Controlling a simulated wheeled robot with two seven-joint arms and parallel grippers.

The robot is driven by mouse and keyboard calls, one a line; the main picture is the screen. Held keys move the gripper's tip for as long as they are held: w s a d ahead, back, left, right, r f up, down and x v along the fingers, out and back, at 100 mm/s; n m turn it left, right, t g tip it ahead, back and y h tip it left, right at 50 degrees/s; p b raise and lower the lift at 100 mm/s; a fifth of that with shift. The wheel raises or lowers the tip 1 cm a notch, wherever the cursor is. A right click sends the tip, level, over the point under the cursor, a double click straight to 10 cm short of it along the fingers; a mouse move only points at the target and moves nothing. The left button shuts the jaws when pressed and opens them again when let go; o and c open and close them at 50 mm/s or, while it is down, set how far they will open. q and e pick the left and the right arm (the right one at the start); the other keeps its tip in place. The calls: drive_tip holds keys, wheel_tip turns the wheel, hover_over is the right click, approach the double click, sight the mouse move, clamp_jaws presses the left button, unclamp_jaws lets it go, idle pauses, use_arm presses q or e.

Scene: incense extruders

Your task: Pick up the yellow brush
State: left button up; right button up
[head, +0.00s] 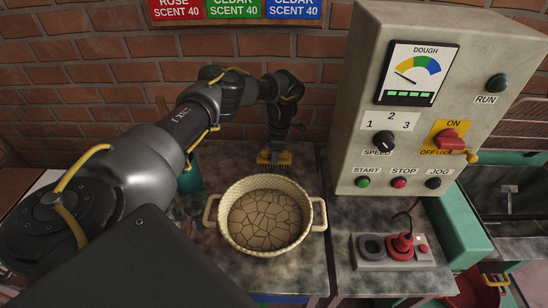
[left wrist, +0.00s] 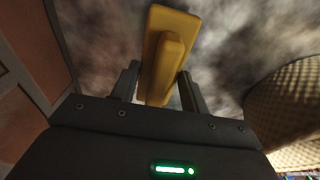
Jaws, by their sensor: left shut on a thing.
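The yellow brush (head: 283,159) is on the counter behind the cream basket, close to the brick wall, with its dark bristles facing down. My left gripper (head: 276,148) reaches down to it from above and is shut on its raised handle. In the left wrist view the yellow brush (left wrist: 168,50) lies between the two fingers of the gripper (left wrist: 158,92). I cannot tell whether the bristles touch the counter. My right gripper is not in view.
A cream two-handled basket (head: 309,222) with a cracked brown surface inside stands just in front of the brush. A grey control box (head: 345,150) stands to the right. A power strip (head: 365,262) with a red plug lies at front right. A teal object (head: 190,178) is partly hidden behind my left arm.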

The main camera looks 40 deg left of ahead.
use_arm(q)
drive_tip(key=shift+c, duration=0.6)
wheel_tip(320, 180, up, 10)
drive_tip(key=shift+r+b, duration=0.1)
drive_tip(key=shift+b, duration=0.3)
